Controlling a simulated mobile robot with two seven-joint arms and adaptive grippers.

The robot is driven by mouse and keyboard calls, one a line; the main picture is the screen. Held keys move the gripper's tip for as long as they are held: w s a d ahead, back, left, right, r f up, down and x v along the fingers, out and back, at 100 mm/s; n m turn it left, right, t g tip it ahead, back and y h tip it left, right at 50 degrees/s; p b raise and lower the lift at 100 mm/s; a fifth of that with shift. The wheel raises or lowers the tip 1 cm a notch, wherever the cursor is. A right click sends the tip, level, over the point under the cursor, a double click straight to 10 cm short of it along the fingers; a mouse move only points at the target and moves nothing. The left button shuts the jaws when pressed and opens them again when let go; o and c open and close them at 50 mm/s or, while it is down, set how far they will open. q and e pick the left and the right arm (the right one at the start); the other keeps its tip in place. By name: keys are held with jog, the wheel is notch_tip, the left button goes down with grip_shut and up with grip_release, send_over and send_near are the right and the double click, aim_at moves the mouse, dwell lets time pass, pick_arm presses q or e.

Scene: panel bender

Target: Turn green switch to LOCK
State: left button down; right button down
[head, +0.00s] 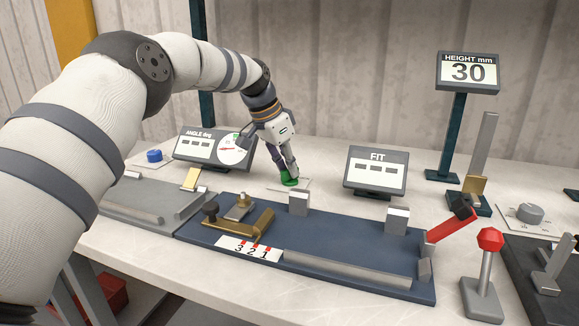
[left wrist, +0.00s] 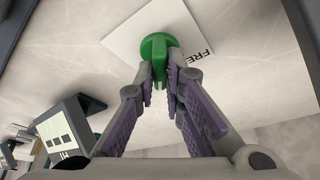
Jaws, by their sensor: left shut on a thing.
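The green switch (head: 289,178) sits on a white plate on the bench, behind the blue fixture, in the head view. It also shows in the left wrist view (left wrist: 159,43) as a round green knob with a raised grip bar. The white plate (left wrist: 125,32) carries lettering of which "FRE" shows; the rest is hidden. My left gripper (head: 288,172) reaches down onto the switch. Its fingers are shut on the switch's grip bar, one on each side, as the left wrist view (left wrist: 161,82) shows. My right gripper is not in view.
An ANGLE display (head: 214,148) stands left of the switch and a FIT display (head: 376,172) right of it. The blue fixture (head: 350,255) with blocks lies in front. A red-knobbed lever (head: 490,240) and a HEIGHT display (head: 468,72) reading 30 stand to the right.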

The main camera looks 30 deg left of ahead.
pick_arm(q)
jog(key=c, duration=1.7)
grip_release()
jog(key=v, duration=1.2)
